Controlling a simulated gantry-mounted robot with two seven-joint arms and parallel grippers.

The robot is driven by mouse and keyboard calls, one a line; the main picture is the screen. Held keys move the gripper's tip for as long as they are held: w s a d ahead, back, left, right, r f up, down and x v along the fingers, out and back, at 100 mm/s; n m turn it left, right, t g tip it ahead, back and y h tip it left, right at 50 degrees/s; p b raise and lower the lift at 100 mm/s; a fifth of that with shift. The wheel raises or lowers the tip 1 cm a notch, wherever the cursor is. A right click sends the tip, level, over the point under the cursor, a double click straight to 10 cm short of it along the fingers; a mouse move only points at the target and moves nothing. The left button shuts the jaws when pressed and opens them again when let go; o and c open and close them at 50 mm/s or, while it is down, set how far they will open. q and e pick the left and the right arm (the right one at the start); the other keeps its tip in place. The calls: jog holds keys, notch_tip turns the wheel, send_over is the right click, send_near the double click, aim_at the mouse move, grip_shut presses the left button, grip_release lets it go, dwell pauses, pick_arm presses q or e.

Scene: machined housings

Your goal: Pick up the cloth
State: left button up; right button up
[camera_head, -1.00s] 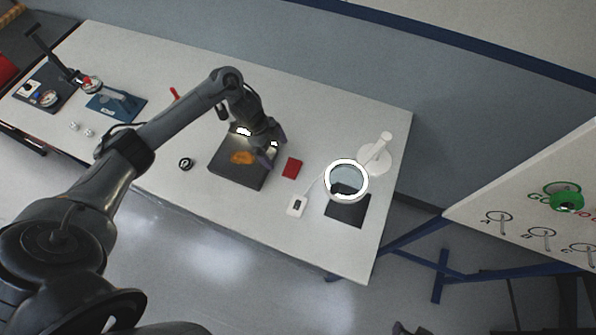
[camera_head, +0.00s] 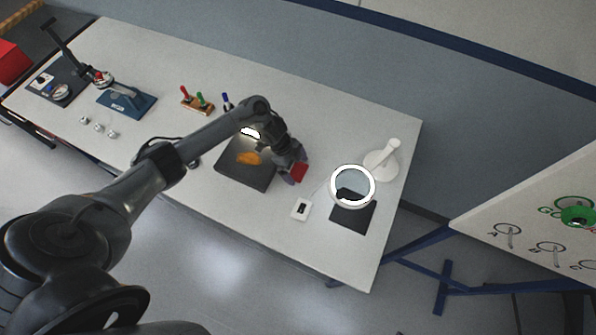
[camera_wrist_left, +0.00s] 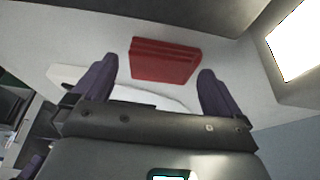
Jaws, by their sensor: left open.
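The cloth (camera_head: 300,172) is red and looks folded. It lies on the white table just right of the dark mat, partly hidden by my left gripper in the head view. In the left wrist view the cloth (camera_wrist_left: 163,61) shows its stacked layers beyond and between the two purple fingers. My left gripper (camera_head: 293,168) is open and empty, over or beside the cloth; I cannot tell its exact height above it. In the wrist view the left gripper (camera_wrist_left: 155,85) has a wide gap between its fingers. My right gripper is not in view.
A dark mat (camera_head: 232,172) bears an orange item (camera_head: 248,158). A white ring-light magnifier (camera_head: 381,164) stands to the right, with a small white device (camera_head: 301,209) and a black pad (camera_head: 345,217) near it. A rack of coloured markers (camera_head: 197,102) stands at the back left.

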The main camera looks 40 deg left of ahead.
aim_at(296, 170)
pick_arm(q)
jog(key=shift+d+f, duration=0.1)
jog(key=shift+f, duration=0.25)
jog(key=c, duration=1.1)
jog(key=shift+o, duration=0.2)
jog(key=shift+r, duration=0.1)
notch_tip(296, 170, up, 18)
jog(key=p, duration=0.3)
